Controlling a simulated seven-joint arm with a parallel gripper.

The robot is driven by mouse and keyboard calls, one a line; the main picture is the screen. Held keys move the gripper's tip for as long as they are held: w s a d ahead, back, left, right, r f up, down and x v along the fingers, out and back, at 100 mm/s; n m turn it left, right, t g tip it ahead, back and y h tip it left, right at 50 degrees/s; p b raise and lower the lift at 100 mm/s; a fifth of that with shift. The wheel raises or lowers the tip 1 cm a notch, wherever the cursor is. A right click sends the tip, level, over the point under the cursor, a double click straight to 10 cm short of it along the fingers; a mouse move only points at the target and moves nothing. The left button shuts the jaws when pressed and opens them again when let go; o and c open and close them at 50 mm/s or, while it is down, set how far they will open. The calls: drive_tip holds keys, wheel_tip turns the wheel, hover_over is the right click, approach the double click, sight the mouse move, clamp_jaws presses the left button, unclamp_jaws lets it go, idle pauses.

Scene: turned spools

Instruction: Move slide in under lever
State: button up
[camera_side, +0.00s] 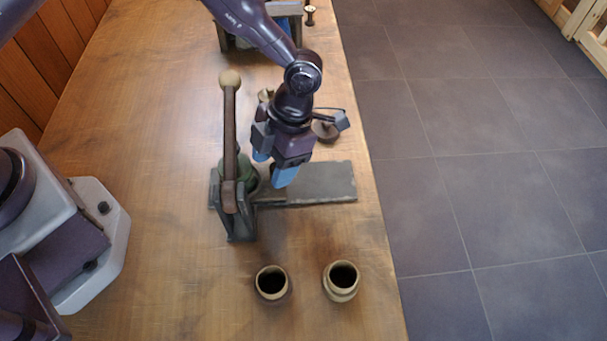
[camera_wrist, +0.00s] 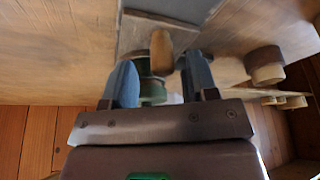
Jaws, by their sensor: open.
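The lever (camera_side: 230,140) stands upright, with a pale ball knob on top, hinged on a dark bracket (camera_side: 240,226). A dark grey flat track (camera_side: 325,183) runs right from the bracket. A narrower flat piece (camera_side: 271,199), perhaps the slide, lies at its left part near the lever foot; its outline is partly hidden. A green round part (camera_side: 250,178) is behind the lever. My gripper (camera_side: 273,166) is open, blue fingers pointing down above the track, right of the lever. In the wrist view, a tan wooden piece (camera_wrist: 160,52) and green part (camera_wrist: 151,91) show between the fingers, not visibly gripped.
Two turned wooden pots, left (camera_side: 271,284) and right (camera_side: 341,281), stand in front of the track. A brown round thing (camera_side: 326,131) lies behind it, near the table's right edge. A grey-white machine (camera_side: 100,225) is at left. The wooden table (camera_side: 160,165) is clear left of the lever.

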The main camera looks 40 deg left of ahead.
drive_tip(key=shift+r, duration=2.45)
clamp_jaws()
drive_tip(key=shift+r, duration=2)
